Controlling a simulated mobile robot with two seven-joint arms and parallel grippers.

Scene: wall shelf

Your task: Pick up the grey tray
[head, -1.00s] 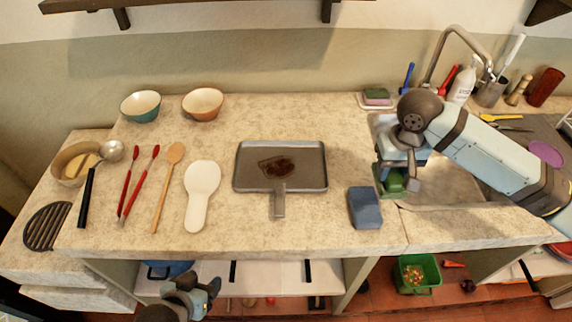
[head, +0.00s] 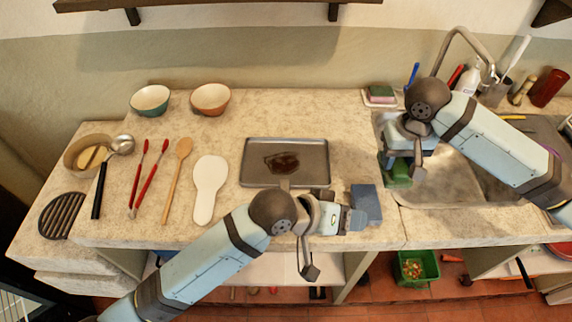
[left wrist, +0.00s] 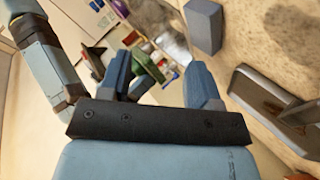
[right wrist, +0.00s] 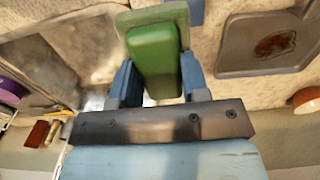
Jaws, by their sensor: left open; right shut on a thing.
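The grey tray (head: 320,180) lies flat on the counter, with a dark brown stain in its middle. My left arm mostly hides its handle in the head view. The tray (left wrist: 245,88) and its handle (left wrist: 302,113) show at the right of the left wrist view. My left gripper (head: 335,244) is open and empty at the counter's front edge, in front of the tray and apart from it. My right gripper (head: 402,174) is shut on a green sponge-like block (right wrist: 155,55) over the sink's left side. The tray (right wrist: 235,45) also shows in the right wrist view.
A blue-grey block (head: 366,203) stands right of the tray, close to my left gripper. A white spoon rest (head: 209,185), a wooden spoon (head: 177,178) and red-handled utensils lie left. Two bowls (head: 210,98) stand behind. The sink (head: 455,180) is at right.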

